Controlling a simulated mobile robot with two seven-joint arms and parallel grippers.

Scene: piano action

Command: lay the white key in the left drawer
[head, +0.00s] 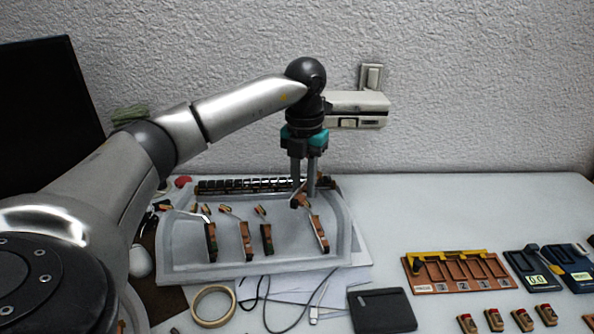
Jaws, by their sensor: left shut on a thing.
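My left gripper (304,192) reaches down over the grey tray (190,273), at its back right. It is shut on a small wooden action part (299,199), seen between and below the fingertips. A longer wooden piece (319,233) slants down just below the fingers; I cannot tell whether it is the same part. I cannot make out a white key or a left drawer in this view. My right gripper is not in view.
Several wooden action parts stand in the tray, such as one at its left (211,241). An orange rack (415,272), small gauges (530,270) and several small blocks (495,320) lie at right. A tape roll (197,305), a cable and a black pad (382,310) lie in front.

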